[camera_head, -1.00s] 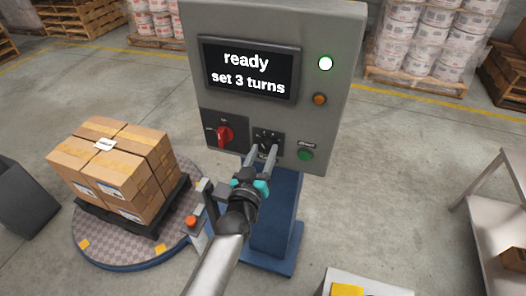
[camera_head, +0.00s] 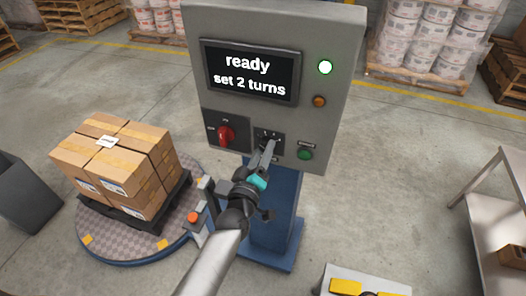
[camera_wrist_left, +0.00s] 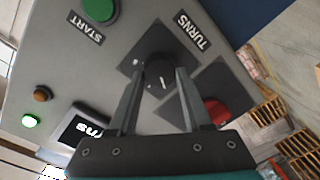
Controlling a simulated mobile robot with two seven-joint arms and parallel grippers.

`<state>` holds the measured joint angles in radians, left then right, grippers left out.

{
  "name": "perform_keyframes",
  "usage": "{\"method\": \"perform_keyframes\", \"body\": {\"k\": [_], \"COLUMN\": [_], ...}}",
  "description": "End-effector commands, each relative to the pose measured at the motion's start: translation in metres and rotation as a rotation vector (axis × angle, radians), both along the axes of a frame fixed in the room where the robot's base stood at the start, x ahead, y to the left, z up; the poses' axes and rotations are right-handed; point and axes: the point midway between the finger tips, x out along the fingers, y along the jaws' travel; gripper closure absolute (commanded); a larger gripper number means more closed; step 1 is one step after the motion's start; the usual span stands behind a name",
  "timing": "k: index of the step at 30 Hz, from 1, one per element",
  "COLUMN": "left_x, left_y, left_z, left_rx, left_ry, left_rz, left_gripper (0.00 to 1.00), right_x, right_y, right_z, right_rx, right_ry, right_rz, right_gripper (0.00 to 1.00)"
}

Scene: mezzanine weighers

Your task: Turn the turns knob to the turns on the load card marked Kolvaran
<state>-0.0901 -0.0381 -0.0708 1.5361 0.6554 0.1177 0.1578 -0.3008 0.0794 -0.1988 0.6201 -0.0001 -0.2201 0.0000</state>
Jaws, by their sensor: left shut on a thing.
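The black turns knob (camera_wrist_left: 160,76) sits on a dark plate beside the label TURNS in the left wrist view. My left gripper (camera_wrist_left: 158,80) is shut on it, one finger on each side. In the head view my left gripper (camera_head: 268,146) reaches the panel and largely hides the knob. The screen (camera_head: 249,73) reads "ready" and "set 2 turns". A small white load card (camera_head: 107,142) lies on top of the cartons (camera_head: 115,160); its print is too small to read. My right gripper is not in view.
A red switch (camera_head: 225,134) is left of the knob and a green start button (camera_head: 305,154) is right of it. A small post with an orange button (camera_head: 193,217) stands beside the turntable (camera_head: 125,250). A metal table (camera_head: 500,215) is at the right.

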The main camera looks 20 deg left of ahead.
Motion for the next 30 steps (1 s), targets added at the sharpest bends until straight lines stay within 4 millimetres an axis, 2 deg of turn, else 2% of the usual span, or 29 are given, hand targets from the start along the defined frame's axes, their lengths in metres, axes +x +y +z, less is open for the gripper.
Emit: {"method": "perform_keyframes", "body": {"k": [14,15,22,30], "left_x": [0.0002,0.0002,0.0001,-0.0009], "left_y": [0.0002,0.0002,0.0,-0.0001], "left_z": [0.0004,0.0004,0.0003,0.0], "left_rx": [-0.017,-0.017,-0.015,-0.014], "left_ry": [0.0,0.0,0.0,0.001], "left_rz": [0.001,0.001,0.0,0.0], "left_gripper": [1.0,0.46,0.2,0.2], "right_x": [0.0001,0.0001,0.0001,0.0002], "right_y": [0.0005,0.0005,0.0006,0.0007], "right_z": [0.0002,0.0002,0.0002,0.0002], "right_rx": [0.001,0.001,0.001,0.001], "right_ry": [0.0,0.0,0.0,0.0], "right_rz": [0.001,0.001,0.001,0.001], "right_gripper": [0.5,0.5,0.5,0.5]}}
